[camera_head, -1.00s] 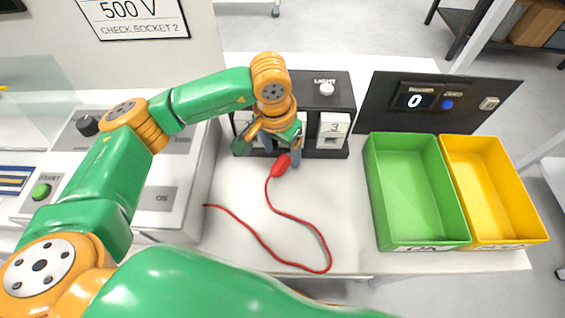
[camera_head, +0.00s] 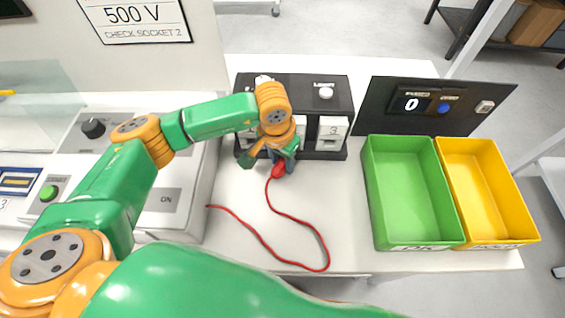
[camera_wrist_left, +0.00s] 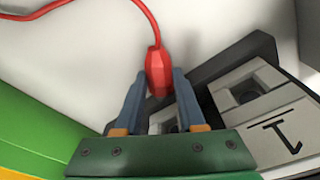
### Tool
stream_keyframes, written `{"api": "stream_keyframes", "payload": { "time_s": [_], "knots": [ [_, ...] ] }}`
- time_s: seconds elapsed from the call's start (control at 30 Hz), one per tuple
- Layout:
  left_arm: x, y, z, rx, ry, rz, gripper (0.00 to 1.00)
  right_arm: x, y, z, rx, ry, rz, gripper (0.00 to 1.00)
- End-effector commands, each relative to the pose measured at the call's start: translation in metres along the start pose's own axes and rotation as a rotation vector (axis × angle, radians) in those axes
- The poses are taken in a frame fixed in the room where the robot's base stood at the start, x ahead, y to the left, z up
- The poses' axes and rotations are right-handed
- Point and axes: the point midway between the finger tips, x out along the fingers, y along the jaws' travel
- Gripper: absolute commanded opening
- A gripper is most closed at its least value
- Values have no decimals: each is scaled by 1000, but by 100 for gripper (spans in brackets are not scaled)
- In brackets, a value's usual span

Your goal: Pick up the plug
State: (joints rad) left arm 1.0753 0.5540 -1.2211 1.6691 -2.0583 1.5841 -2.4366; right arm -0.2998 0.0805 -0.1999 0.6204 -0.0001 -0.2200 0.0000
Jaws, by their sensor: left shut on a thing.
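The red plug (camera_head: 279,170) is at the end of a red cable (camera_head: 300,222), just in front of the black socket block (camera_head: 335,95). In the left wrist view the plug (camera_wrist_left: 158,68) sits between the two blue fingers of my left gripper (camera_wrist_left: 158,85), which is shut on it. In the head view my left gripper (camera_head: 284,160) points down at the socket block's front, and its wrist hides part of the block. Whether the plug is clear of the table is hard to tell. My right gripper is not in view.
A green bin (camera_head: 378,205) and a yellow bin (camera_head: 527,215) stand at the right, before a black panel (camera_head: 380,105) with a display reading 0. A grey console (camera_head: 165,215) with a knob and a green button is at the left. The white table between is clear except for the cable.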

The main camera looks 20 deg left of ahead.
Motion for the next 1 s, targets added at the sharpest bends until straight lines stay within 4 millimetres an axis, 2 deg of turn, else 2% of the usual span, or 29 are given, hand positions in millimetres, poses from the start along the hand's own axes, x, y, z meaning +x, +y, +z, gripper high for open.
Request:
{"api": "stream_keyframes", "payload": {
  "time_s": [0.17, 0.33, 0.47, 0.53, 0.7, 0.83, 1.0],
  "knots": [
    [-4, 0, -1, 0, 2, 0, 0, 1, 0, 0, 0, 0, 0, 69],
    [-32, 1, -4, 2, 7, -2, 0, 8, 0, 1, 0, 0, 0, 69],
    [-65, 23, 11, 9, 10, 1, 0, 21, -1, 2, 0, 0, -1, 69],
    [-88, 36, 21, 9, 11, -2, 0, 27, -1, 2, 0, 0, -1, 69],
    [-116, 75, 55, 15, 8, -3, 0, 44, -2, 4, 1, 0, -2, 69],
    [-132, 93, 70, 9, 6, -2, 0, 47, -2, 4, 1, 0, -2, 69],
    [-140, 102, 79, 3, 2, -2, 0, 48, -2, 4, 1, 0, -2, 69]
  ]
}}
